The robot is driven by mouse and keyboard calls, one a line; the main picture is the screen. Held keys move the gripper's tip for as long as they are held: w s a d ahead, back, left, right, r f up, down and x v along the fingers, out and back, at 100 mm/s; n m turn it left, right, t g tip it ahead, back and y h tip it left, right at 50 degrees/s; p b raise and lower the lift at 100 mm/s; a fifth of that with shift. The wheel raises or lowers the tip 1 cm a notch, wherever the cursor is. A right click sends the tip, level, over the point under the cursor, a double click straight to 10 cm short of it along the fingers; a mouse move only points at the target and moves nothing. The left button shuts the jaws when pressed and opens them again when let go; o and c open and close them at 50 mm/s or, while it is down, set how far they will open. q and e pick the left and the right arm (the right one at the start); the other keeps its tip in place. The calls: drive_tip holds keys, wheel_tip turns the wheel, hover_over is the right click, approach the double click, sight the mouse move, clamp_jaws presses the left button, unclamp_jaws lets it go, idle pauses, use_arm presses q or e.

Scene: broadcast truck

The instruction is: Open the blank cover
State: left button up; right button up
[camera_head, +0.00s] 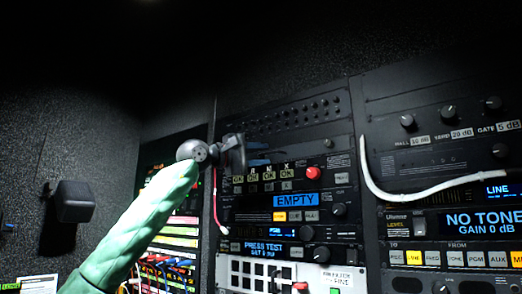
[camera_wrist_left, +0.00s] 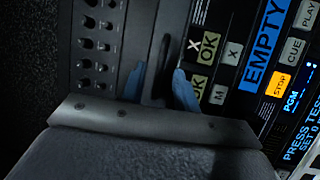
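A plain dark strip, which looks like the blank cover (camera_head: 312,141), lies in the rack between a row of small knobs and the unit reading EMPTY. It also shows in the left wrist view (camera_wrist_left: 143,38). My left gripper (camera_head: 258,155) is in front of its left part. In the left wrist view, the two blue fingertips (camera_wrist_left: 160,88) stand apart with a narrow dark bar, perhaps a handle, between them. I cannot tell whether they touch it. My gripper body hides part of the strip. My right gripper is out of view.
Below is the unit with the EMPTY display (camera_head: 296,200) and a red button (camera_head: 313,173). A white cable (camera_head: 420,193) hangs across the right rack. Coloured patch cables (camera_head: 170,265) are at lower left. A dark box (camera_head: 72,202) is on the left wall.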

use_arm(q)
drive_tip(key=shift+d, duration=0.2)
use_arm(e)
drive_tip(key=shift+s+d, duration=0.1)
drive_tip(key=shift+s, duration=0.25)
use_arm(q)
drive_tip(key=shift+w, duration=0.15)
drive_tip(key=shift+c, duration=0.2)
clamp_jaws()
drive_tip(key=shift+r+y, duration=0.15)
drive_tip(key=shift+y, duration=0.15)
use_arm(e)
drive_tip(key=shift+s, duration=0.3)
